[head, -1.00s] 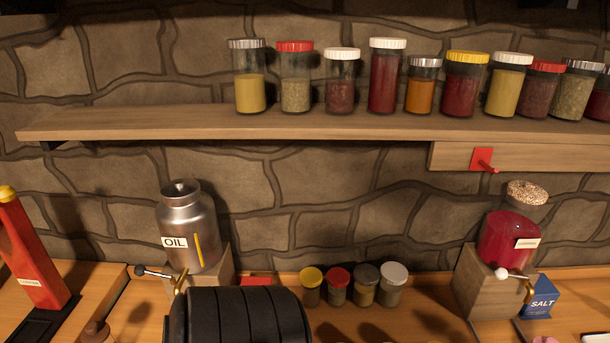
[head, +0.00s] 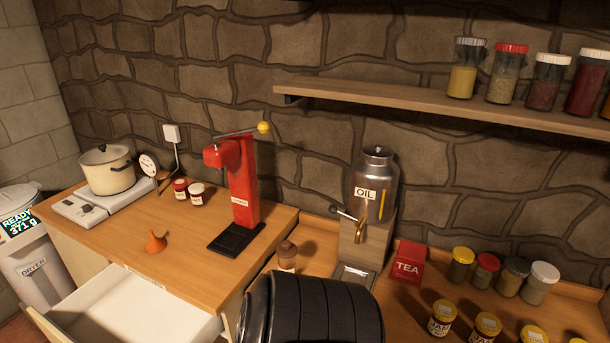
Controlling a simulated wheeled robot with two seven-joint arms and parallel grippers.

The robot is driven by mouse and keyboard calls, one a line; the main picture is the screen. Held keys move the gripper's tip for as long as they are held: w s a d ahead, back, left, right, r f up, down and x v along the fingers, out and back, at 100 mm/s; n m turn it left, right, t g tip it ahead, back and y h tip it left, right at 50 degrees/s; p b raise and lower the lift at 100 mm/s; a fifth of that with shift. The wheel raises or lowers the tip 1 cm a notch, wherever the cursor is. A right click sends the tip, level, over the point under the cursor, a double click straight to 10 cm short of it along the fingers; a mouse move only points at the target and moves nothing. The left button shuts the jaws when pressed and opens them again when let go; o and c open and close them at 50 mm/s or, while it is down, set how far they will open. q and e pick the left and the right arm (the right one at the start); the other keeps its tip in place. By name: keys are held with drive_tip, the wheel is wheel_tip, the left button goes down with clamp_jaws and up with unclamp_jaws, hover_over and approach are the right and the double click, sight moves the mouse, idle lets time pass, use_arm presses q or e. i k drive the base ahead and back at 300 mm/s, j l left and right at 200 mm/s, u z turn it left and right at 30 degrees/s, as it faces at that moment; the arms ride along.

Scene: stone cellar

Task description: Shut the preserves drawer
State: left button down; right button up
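An open drawer (head: 135,308) with a white inside sticks out from under the wooden counter at the lower left. The part of its inside that shows looks empty, and its near end is cut off by the picture's lower edge. Neither of my grippers is in view; a black ribbed part of mine fills the bottom middle.
A dryer bin (head: 35,265) stands at the far left.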

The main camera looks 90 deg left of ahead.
sight(116, 306)
drive_tip(key=u, duration=4.55)
